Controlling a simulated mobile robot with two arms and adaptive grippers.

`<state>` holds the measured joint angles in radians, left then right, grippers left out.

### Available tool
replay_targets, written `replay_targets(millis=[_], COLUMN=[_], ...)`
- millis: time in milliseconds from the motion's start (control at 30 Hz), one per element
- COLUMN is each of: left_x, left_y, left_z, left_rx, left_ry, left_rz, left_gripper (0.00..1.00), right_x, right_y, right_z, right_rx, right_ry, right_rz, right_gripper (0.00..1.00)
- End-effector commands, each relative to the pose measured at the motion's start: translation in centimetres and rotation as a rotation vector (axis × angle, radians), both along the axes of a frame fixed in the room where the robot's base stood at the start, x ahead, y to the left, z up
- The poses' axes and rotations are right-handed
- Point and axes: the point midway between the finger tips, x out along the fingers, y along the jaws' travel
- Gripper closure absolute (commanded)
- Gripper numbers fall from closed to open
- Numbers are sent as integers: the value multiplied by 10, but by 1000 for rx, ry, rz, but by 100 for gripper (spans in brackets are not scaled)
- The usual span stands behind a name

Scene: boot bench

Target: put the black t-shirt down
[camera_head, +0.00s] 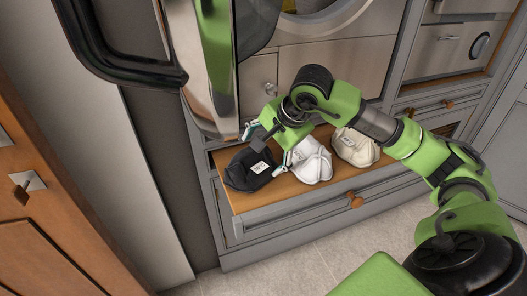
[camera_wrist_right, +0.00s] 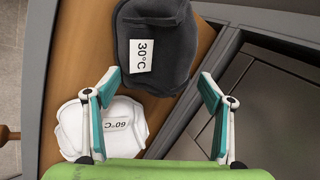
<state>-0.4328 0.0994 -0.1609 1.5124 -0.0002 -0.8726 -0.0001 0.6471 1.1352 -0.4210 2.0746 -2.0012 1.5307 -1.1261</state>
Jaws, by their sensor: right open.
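The black t-shirt (camera_head: 250,168) is a folded dark bundle with a white label, lying on the wooden shelf (camera_head: 237,201) at its left end. In the right wrist view the black t-shirt (camera_wrist_right: 163,70) shows its "30°C" label. My right gripper (camera_head: 267,146) is open above the shelf, close to the black t-shirt. In the right wrist view the fingers of my right gripper (camera_wrist_right: 159,84) stand wide apart, with the near edge of the shirt about level with the tips; nothing is clamped. My left gripper is not in view.
A beige bundle (camera_head: 355,147) lies further right. A grey drawer front with a wooden knob (camera_head: 355,200) is below. A shiny metal panel (camera_head: 207,70) stands at upper left.

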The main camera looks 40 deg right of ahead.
Motion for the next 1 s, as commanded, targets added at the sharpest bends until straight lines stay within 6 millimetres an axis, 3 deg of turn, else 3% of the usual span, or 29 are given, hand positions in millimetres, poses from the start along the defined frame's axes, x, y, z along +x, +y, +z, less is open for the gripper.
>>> replay_targets(millis=[167, 600, 1000], left_x=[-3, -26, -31], left_y=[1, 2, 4], left_z=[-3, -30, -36], left_rx=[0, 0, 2], left_ry=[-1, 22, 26], left_rz=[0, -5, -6], left_gripper=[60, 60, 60], right_x=[-6, -48, -57], right_y=[-2, -8, -9], right_z=[16, 94, 107], right_rx=[-2, -1, 0], right_ry=[-5, -3, 0], right_rz=[0, -1, 0], right_gripper=[25, 25, 25])
